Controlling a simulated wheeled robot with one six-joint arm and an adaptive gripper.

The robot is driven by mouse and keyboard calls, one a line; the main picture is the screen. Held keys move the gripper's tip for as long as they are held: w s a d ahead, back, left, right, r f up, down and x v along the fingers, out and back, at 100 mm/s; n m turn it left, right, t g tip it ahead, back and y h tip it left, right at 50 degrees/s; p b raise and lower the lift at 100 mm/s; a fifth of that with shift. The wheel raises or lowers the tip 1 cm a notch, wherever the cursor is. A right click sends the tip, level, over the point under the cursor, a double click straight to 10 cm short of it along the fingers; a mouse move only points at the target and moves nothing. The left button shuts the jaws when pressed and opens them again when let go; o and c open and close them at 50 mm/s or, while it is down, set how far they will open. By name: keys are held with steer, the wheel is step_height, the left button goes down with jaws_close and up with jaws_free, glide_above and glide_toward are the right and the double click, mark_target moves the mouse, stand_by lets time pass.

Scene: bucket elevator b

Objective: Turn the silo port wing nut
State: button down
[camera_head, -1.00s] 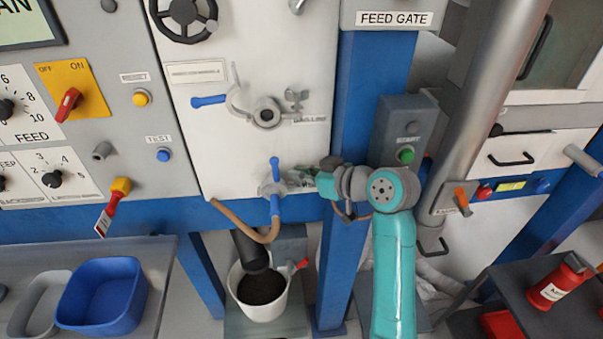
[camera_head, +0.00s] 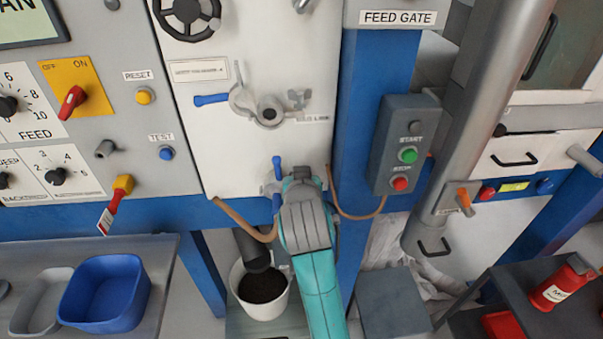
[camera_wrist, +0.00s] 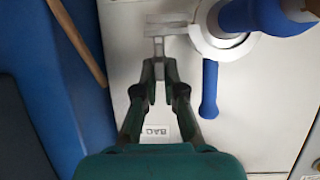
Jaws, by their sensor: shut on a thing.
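In the wrist view, a grey metal wing nut (camera_wrist: 158,38) sits beside a round port (camera_wrist: 222,32) with blue handles on the white panel. My gripper (camera_wrist: 159,76) has its dark fingers closed on the part of the nut nearest me. In the head view, this lower port (camera_head: 270,188) is partly covered by my arm, which hides my fingers and the nut. A similar upper port (camera_head: 268,112) has its own wing nut (camera_head: 297,98) at its right, clear of my arm. I cannot read which port is the silo's.
A brown hose (camera_head: 240,222) hangs below the lower port. A white bucket (camera_head: 262,308) of dark material stands beneath. A blue post (camera_head: 352,140) and a start/stop box (camera_head: 403,145) are close on the right. Blue handles stick out near my gripper in the wrist view.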

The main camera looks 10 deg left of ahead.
steer(key=shift+a+f+m+g+h, duration=0.1)
steer(key=shift+m+g+h, duration=0.05)
steer(key=shift+m+h, duration=1.45)
steer(key=shift+a+m+g+h, duration=0.1)
steer(key=shift+m+g+h, duration=0.05)
steer(key=shift+m+h, duration=1.4)
steer(key=shift+f+h, duration=0.1)
steer(key=shift+h, duration=0.35)
steer(key=c, duration=1)
jaws_free()
steer(key=shift+d, duration=0.1)
steer(key=shift+r+n, duration=0.2)
steer(key=shift+n, duration=0.05)
